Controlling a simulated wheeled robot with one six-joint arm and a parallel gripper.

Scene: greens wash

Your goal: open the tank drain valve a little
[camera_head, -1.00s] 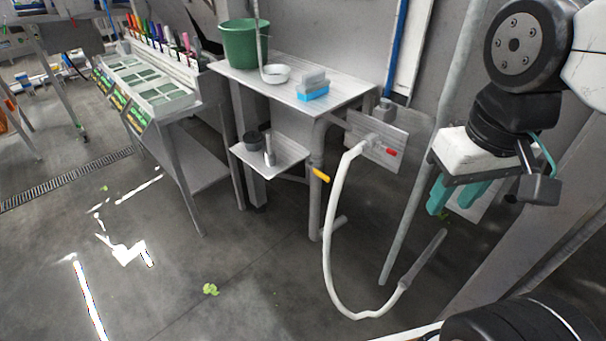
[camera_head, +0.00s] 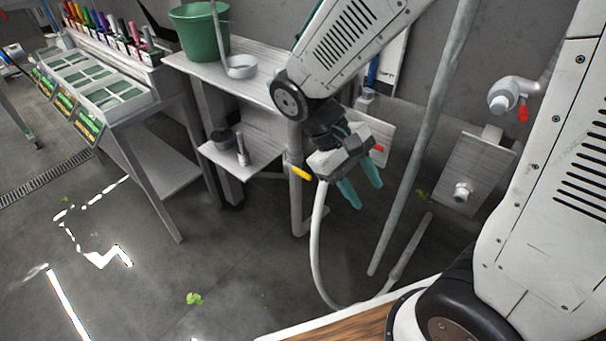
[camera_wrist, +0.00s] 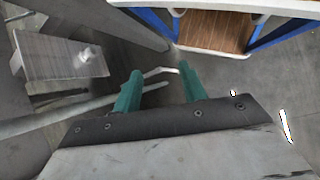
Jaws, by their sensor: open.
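The yellow lever (camera_head: 300,173), which looks like the drain valve handle, sticks out of the vertical grey pipe (camera_head: 298,205) below the metal table. It points down to the right. My gripper (camera_head: 360,194) is just right of the lever in the head view, with its two teal fingers apart and nothing between them. The fingers point down and away from the lever. The wrist view shows the open fingers too (camera_wrist: 160,85), over floor and pale tubing. The lever is not seen in the wrist view. I cannot tell the depth gap between gripper and lever.
A white hose (camera_head: 317,245) hangs below my gripper. A red-handled tap plate (camera_head: 378,137) is partly hidden behind it. A slanted grey pole (camera_head: 415,150) stands to the right.

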